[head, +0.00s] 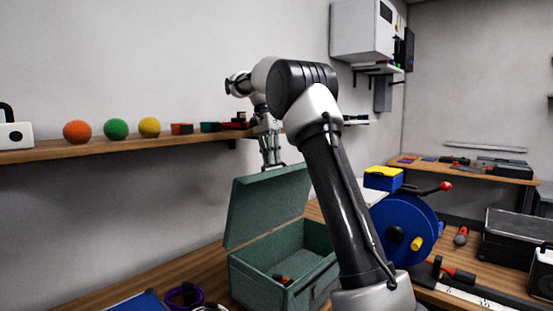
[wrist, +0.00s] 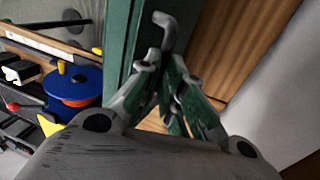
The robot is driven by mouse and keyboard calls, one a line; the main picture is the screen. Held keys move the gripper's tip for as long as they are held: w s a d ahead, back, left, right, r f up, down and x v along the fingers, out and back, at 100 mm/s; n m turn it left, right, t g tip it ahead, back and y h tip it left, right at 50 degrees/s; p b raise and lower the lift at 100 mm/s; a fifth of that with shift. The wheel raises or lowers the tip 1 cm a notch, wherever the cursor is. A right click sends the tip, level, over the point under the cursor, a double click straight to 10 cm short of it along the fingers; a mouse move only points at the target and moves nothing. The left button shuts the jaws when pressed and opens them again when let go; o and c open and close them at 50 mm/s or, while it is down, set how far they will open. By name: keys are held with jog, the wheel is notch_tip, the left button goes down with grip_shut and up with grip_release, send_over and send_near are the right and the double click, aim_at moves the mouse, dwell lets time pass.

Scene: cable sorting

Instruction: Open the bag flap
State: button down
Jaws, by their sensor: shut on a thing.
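A dark green box-shaped bag (head: 262,290) stands on the wooden bench. Its flap (head: 262,205) is raised, standing steeply up and leaning slightly back, so the inside shows. My gripper (head: 271,163) comes down from above at the flap's top edge and is shut on the flap there. In the wrist view the fingers of my gripper (wrist: 168,75) are close together beside the green flap (wrist: 120,45). A grey hooked piece shows just beyond the fingertips. The exact contact is partly hidden by the fingers.
A small orange-red item (head: 283,280) lies inside the bag. A blue cable reel (head: 398,235) stands to the right. A purple cable coil (head: 184,296) lies in front at left. A wall shelf (head: 130,148) with several coloured balls runs behind.

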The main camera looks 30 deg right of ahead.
jog(key=shift+w+a+f, duration=0.1)
jog(key=shift+a+f, duration=0.05)
jog(key=shift+f, duration=0.35)
jog(key=shift+w+a+f, duration=0.1)
jog(key=shift+f, duration=0.4)
jog(key=c, duration=1.2)
grip_release()
jog(key=shift+w+f, duration=0.1)
jog(key=shift+c, duration=0.2)
jog(key=shift+w, duration=0.1)
jog(key=shift+c, duration=1.2)
jog(key=shift+d, duration=0.1)
